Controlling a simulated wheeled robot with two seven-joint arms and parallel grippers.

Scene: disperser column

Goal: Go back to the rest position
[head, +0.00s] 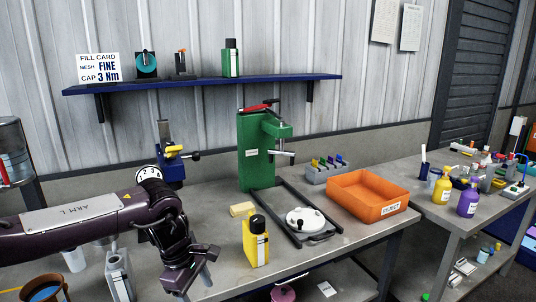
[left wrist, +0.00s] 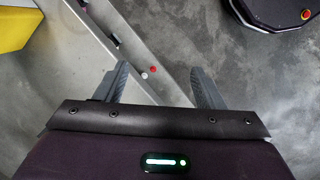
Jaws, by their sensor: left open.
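My left arm comes in from the left in the head view. Its gripper (head: 194,284) points down near the front edge of the grey workbench (head: 215,252), in front of and left of a yellow bottle (head: 256,243). In the left wrist view the two fingers (left wrist: 162,86) are apart with nothing between them. Below them are the bench edge (left wrist: 108,55) and the grey floor. My right gripper shows in neither view.
A green disperser stand (head: 255,150), a white round lid (head: 305,219) and an orange tray (head: 367,208) stand on the bench. A blue shelf (head: 200,85) with a fill card (head: 99,68) hangs behind. A second bench (head: 430,208) with bottles is at right.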

